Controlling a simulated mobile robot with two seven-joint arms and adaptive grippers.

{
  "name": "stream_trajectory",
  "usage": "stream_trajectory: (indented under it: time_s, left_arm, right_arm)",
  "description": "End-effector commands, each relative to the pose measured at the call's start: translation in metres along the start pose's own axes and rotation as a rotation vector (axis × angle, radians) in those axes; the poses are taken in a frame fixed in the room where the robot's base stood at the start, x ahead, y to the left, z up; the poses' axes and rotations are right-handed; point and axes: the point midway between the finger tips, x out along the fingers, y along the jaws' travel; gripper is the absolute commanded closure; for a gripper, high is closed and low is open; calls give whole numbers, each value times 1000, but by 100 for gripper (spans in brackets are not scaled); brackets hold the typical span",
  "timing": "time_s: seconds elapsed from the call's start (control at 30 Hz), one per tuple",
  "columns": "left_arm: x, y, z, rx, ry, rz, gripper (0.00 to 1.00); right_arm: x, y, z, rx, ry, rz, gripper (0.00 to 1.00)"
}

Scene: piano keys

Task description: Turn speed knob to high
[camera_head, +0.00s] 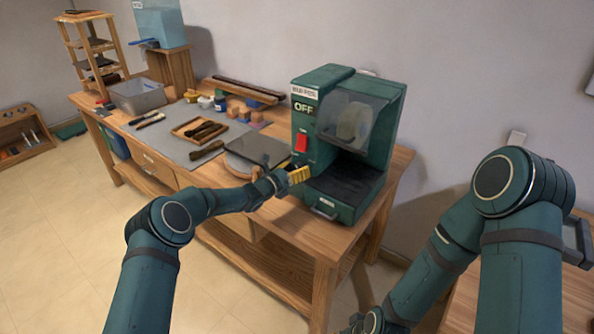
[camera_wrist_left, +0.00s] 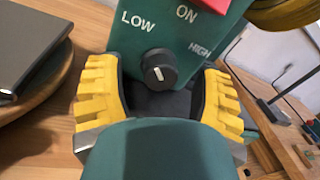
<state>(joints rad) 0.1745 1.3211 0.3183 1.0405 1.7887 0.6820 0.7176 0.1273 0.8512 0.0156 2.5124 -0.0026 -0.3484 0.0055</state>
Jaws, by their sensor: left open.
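The speed knob (camera_wrist_left: 158,70) is small, round and black with a short white pointer mark, on the green front of the machine (camera_head: 350,135). LOW is printed to its upper left and HIGH to its upper right. The pointer looks near upright in the left wrist view, between the labels. My left gripper (camera_head: 296,176) is open at the machine's front; its yellow fingers (camera_wrist_left: 160,98) stand on either side of the knob, apart from it. In the head view the gripper hides the knob. My right gripper (camera_head: 366,322) shows only partly at the bottom edge.
A red switch (camera_head: 301,143) sits above the knob, under a large OFF label. A tray (camera_head: 200,130) with tools lies farther left.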

Motion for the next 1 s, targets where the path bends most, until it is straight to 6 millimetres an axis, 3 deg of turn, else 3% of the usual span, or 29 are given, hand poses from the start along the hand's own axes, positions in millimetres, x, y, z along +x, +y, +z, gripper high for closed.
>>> stream_trajectory:
  time_s: [0.23,0.27,0.43,0.77,1.0]
  left_arm:
    - [0,0,0,0,0,0,34]
    - [0,0,0,0,0,0,39]
    - [0,0,0,0,0,0,98]
    - [0,1,0,25,3,2,100]
    - [0,1,0,146,19,7,100]
  right_arm:
    - [0,0,0,0,1,0,100]
    - [0,0,0,0,1,0,100]
    - [0,0,0,0,1,0,100]
    - [2,1,0,0,1,0,100]
    - [12,4,-1,-1,5,0,100]
